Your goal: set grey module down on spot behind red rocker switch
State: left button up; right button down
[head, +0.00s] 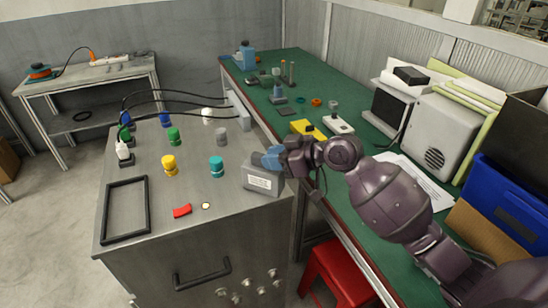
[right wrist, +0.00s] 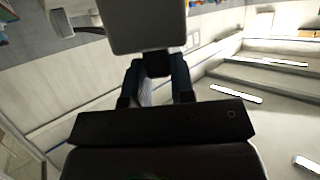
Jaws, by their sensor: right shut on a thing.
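The grey module (head: 262,183) is a box with a white label on its front, at the right edge of the metal cabinet's top. In the right wrist view the fingers (right wrist: 156,72) close on a dark grip part of the grey module (right wrist: 146,28). I cannot tell whether its underside touches the cabinet. The red rocker switch (head: 182,211) lies near the front of the cabinet top, left of the module. The surface just behind the switch is bare. My left gripper is not in view.
The cabinet top (head: 237,200) carries a yellow knob (head: 169,165), a teal knob (head: 216,167), a small brass button (head: 206,206) and a black frame (head: 125,210). More knobs and black cables are farther back. A green workbench (head: 300,118) with tools adjoins on the right.

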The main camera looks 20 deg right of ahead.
jog(key=c, duration=1.4)
grip_release()
jog(key=shift+f, duration=0.15)
jog(key=o, duration=0.4)
jog(key=shift+o, duration=0.2)
